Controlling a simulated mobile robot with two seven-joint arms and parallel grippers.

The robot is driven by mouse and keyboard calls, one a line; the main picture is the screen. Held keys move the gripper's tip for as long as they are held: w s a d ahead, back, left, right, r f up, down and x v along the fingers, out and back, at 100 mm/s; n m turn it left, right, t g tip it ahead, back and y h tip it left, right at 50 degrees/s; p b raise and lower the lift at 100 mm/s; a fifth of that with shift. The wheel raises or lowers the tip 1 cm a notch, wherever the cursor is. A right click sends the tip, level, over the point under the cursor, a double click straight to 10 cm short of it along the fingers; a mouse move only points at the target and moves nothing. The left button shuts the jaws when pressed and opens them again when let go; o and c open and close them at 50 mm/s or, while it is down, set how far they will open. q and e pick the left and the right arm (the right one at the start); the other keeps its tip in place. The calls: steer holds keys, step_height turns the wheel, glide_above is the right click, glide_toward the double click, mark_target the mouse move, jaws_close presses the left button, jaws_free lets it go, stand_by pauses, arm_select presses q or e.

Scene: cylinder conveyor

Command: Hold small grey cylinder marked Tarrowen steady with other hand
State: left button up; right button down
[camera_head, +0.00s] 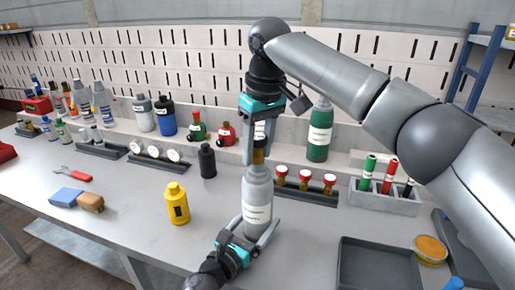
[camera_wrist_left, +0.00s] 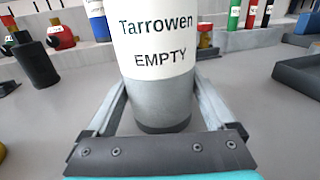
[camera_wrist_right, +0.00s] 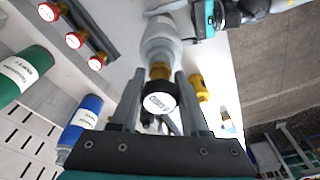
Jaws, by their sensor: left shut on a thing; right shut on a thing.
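The small grey cylinder (camera_head: 257,190) stands upright on the bench; its white label reads "Tarrowen EMPTY" in the left wrist view (camera_wrist_left: 158,103). My left gripper (camera_head: 250,232) is shut around its lower body, one finger on each side. My right gripper (camera_head: 260,150) comes down from above and is shut on the brass fitting (camera_wrist_right: 160,73) with a black cap at the cylinder's top. The cap has a white printed face in the right wrist view. The fitting appears in line with the cylinder; the fingers partly hide it in the head view.
A yellow bottle (camera_head: 177,206) and a black bottle (camera_head: 207,161) stand left of the cylinder. A rack of red-topped fittings (camera_head: 305,185) and a green cylinder (camera_head: 320,135) are behind right. A dark tray (camera_head: 380,243) lies front right. Bench between yellow bottle and cylinder is clear.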

steer(key=n, duration=0.3)
stand_by(0.4)
steer(key=shift+n+g, duration=0.3)
steer(key=shift+n, duration=0.6)
steer(key=n, duration=0.4)
steer(key=shift+g+y, duration=0.3)
steer(key=shift+c, duration=2.3)
jaws_free()
